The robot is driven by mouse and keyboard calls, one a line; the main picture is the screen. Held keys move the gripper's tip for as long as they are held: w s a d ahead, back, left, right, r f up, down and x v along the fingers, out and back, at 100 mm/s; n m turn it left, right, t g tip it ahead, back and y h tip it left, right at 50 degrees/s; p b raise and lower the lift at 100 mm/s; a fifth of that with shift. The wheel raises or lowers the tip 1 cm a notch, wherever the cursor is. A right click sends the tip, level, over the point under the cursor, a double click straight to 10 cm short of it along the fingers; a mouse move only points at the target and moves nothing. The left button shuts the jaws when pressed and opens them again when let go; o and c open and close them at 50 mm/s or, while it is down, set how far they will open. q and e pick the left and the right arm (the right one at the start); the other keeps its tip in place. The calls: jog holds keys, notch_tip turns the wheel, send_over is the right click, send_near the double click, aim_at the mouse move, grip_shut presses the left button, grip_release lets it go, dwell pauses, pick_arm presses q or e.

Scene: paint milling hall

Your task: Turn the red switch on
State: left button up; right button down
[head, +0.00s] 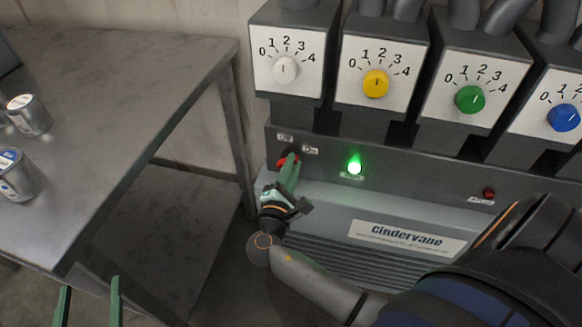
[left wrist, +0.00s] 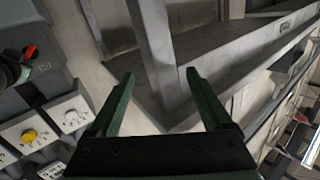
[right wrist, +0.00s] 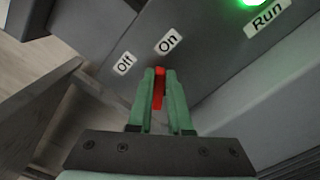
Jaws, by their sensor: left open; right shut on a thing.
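The red switch (head: 282,162) sits on the dark front panel of the machine, below the labels Off and On. My right gripper (head: 290,165) is shut on it. In the right wrist view the red switch (right wrist: 158,88) shows between the green fingers (right wrist: 160,95), and its handle points up towards the On label (right wrist: 167,41). The fingers hide part of it. The green run lamp (head: 354,168) is lit. My left gripper (head: 88,302) is open and empty at the bottom left, away from the panel.
Several dosing dials, such as the white dial (head: 285,68) and the yellow dial (head: 375,83), stand above the panel. A dark red lamp (head: 489,194) is to the right. A metal table (head: 120,110) with cans (head: 28,115) is at the left.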

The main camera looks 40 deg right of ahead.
pick_arm(q)
jog(key=shift+r+t+h, duration=0.3)
jog(key=shift+r+t, duration=0.2)
jog(key=shift+r, duration=0.7)
pick_arm(e)
jog(key=shift+d+m, duration=0.1)
jog(key=shift+m, duration=0.3)
pick_arm(q)
jog(key=shift+w, duration=0.1)
pick_arm(e)
jog(key=c, duration=0.8)
grip_release()
jog(key=shift+c, duration=0.2)
jog(key=shift+f, duration=0.1)
